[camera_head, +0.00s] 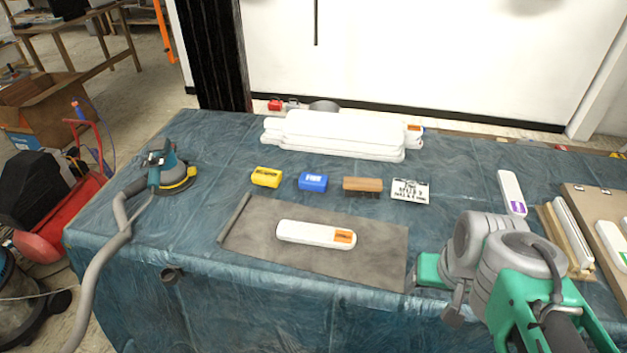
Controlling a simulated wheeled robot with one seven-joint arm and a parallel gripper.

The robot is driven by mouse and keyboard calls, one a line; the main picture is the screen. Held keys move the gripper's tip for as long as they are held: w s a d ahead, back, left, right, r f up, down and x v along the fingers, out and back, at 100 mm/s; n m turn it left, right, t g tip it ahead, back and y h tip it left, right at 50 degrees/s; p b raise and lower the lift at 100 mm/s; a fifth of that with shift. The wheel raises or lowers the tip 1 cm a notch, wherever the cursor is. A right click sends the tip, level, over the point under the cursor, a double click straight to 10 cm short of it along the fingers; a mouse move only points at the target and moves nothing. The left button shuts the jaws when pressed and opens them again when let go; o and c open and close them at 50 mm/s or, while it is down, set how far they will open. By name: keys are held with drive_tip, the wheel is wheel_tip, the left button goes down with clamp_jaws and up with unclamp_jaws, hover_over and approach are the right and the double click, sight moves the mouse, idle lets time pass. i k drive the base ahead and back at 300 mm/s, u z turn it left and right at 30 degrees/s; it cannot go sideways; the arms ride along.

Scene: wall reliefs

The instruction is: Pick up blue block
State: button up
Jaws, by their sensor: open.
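The blue block (313,182) lies on the table covered in blue sheeting (225,165), near the middle. White marks show on its top. A yellow block (267,177) is to its left and a brown wooden brush-like block (362,185) to its right, both apart from it. My gripper (436,290) is at the lower right, beside the right end of the grey mat, well away from the blue block. It is open, and I see nothing held in it. My arm hides part of the table at the lower right.
A white lettered card (410,191) lies right of the wooden block. A white piece with an orange label (316,234) rests on the grey mat (270,255). White pieces (340,135) are stacked behind. A sander with hose (165,170) stands left; boards lie right.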

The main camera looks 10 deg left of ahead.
sight(308, 182)
drive_tip(key=k, duration=1.25)
drive_tip(key=u, duration=0.75)
drive_tip(key=i, duration=1.5)
drive_tip(key=z, duration=0.4)
